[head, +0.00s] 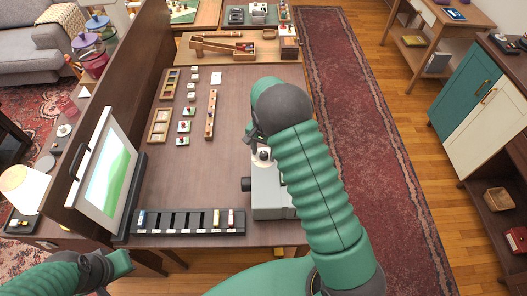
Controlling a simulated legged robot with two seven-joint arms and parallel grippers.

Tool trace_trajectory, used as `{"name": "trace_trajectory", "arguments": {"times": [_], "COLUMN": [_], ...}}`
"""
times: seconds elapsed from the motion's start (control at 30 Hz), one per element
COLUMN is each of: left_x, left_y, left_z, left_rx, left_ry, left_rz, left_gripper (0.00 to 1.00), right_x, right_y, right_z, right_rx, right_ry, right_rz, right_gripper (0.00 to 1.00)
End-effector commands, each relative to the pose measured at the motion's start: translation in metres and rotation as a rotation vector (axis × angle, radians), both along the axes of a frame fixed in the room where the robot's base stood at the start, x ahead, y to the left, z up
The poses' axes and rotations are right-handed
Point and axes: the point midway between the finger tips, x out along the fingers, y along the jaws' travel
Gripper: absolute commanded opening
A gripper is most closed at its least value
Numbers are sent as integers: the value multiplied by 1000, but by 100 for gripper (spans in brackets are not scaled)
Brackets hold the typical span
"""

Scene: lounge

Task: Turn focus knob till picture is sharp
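A grey projector (267,199) stands on the brown table at its right front, with its dark lens (246,184) facing left. A round knob (264,154) shows on its top. The screen (107,172) stands at the left of the table and shows a soft green and pale blue picture. My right gripper (256,140) is at the knob, just above and behind it; my green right arm covers part of the projector. Its fingers are mostly hidden, so its opening is unclear. My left gripper (115,264) is at the lower left, off the table's front edge, its fingers not clear.
A black slotted rack (188,222) with a few coloured slides lies along the table's front. Small blocks, trays (159,126) and a wooden strip (210,114) lie farther back. A dark partition (133,84) borders the left. Table space left of the projector is clear.

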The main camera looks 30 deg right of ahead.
Motion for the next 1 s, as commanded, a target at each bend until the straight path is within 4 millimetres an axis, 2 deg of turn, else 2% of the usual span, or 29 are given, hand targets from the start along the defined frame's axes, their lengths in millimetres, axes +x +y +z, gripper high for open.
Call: {"name": "trace_trajectory", "arguments": {"times": [0.23,0.37,0.8,0.9,1.0], "left_x": [0,0,0,0,0], "left_y": [0,0,0,0,0], "left_z": [0,-2,-8,-9,-9], "left_rx": [0,0,0,0,0], "left_ry": [0,0,0,0,0], "left_rz": [0,0,0,0,0], "left_gripper": [0,0,0,0,0], "right_x": [0,1,2,2,2], "right_y": [0,0,-1,-1,0], "right_z": [2,18,139,156,165], "right_rx": [0,0,0,0,0], "right_ry": [0,-3,-1,-1,1], "right_rz": [0,1,0,0,0], "right_gripper": [52,52,52,52,52]}}
